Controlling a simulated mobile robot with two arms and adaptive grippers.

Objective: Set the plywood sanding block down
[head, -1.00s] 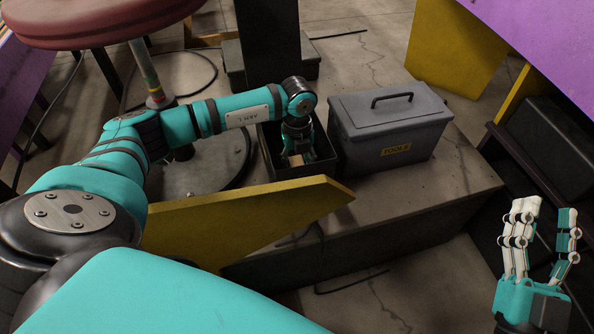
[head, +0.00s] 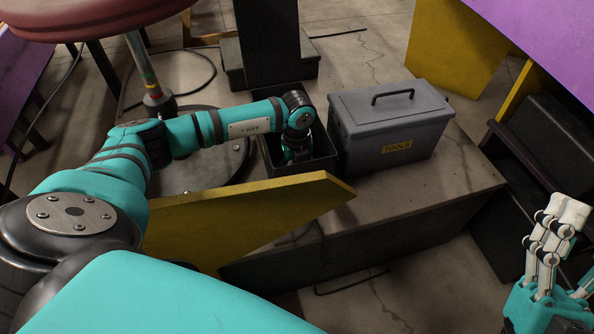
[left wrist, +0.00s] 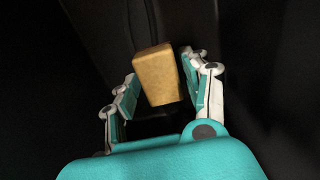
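The plywood sanding block (left wrist: 158,76) is a tan block between the fingers of my left gripper (left wrist: 163,82) in the left wrist view. In the head view my left gripper (head: 298,153) reaches down into a black open bin (head: 312,168). The block and fingertips are hidden there. Whether the block touches the bin floor cannot be seen. My right gripper (head: 556,240) is empty at the lower right edge, seen side-on with fingers overlapping, so its opening is unclear.
A grey toolbox (head: 392,128) labelled TOOLS stands just right of the bin on a grey platform (head: 445,195). A yellow panel (head: 240,215) stands in front of the bin. A red stool (head: 90,18) is at upper left. The platform's right end is bare.

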